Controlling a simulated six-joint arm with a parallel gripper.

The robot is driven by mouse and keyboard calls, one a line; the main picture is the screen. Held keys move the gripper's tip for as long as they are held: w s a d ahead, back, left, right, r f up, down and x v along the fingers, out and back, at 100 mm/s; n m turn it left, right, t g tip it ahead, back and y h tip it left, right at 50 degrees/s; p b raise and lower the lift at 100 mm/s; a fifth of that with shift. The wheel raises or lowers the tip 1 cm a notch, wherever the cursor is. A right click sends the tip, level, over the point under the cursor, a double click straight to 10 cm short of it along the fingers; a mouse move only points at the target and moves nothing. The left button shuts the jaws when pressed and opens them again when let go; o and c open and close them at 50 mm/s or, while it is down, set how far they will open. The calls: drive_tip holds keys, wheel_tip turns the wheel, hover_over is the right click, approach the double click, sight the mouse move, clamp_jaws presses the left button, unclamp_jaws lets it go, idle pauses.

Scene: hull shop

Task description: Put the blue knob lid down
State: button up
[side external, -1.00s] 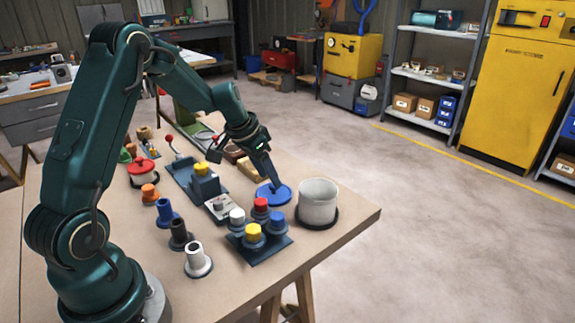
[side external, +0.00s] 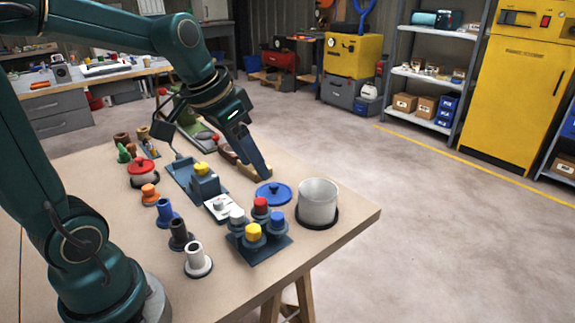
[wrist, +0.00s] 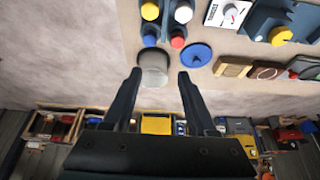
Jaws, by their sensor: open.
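The blue knob lid (side external: 273,194) lies flat on the table, left of the white pot (side external: 318,201). In the wrist view the blue lid (wrist: 196,55) is just beyond the right fingertip, and the pot (wrist: 153,69) shows between the fingers. My gripper (side external: 266,174) is above the table, behind and apart from the lid. In the wrist view my gripper (wrist: 160,74) has its fingers spread with nothing held between them. The pot stands open on a dark round base.
A dark block with several coloured knobs (side external: 264,253) stands in front of the lid. A dark fixture with a yellow knob (side external: 203,182) and a white switch plate (side external: 220,207) are to its left. A wooden block (side external: 256,173) lies behind it. A red-lidded pot (side external: 143,172) stands further left.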

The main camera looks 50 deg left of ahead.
drive_tip(key=s+d+f, duration=0.1)
drive_tip(key=s+d, duration=0.4)
drive_tip(key=s, duration=0.5)
drive_tip(key=shift+s+d+t, duration=0.3)
drive_tip(key=shift+d+t, duration=0.05)
drive_tip(key=shift+t, duration=0.05)
